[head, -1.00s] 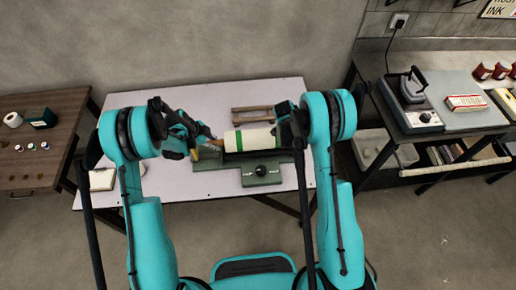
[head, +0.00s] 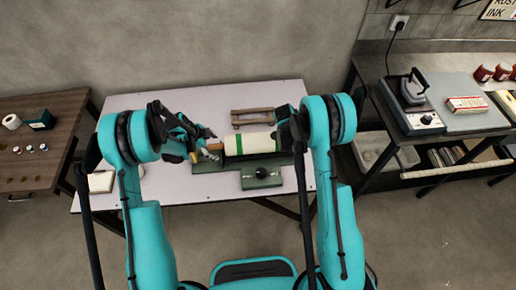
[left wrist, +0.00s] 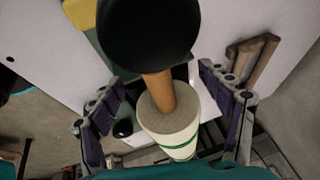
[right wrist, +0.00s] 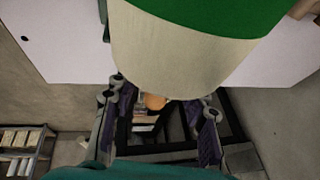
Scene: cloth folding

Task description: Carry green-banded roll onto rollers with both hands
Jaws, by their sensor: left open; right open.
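The white roll with a green band (head: 250,143) lies crosswise over the grey-green base (head: 262,182) on the table. Its left end has a wooden handle (left wrist: 158,92) with a dark round knob (left wrist: 148,30). My left gripper (head: 198,148) is open by the left end, its fingers standing apart on either side of the handle in the left wrist view. My right gripper (right wrist: 165,112) is open at the right end, with an orange-brown handle tip (right wrist: 153,101) showing between its fingers. The roll's contact with the rollers is hidden.
A wooden rack (head: 252,113) lies behind the roll. A pale block (head: 101,181) sits at the table's (head: 130,102) left front. A side bench at right holds a press (head: 412,92); a brown table (head: 38,170) stands at left. The table's back left is clear.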

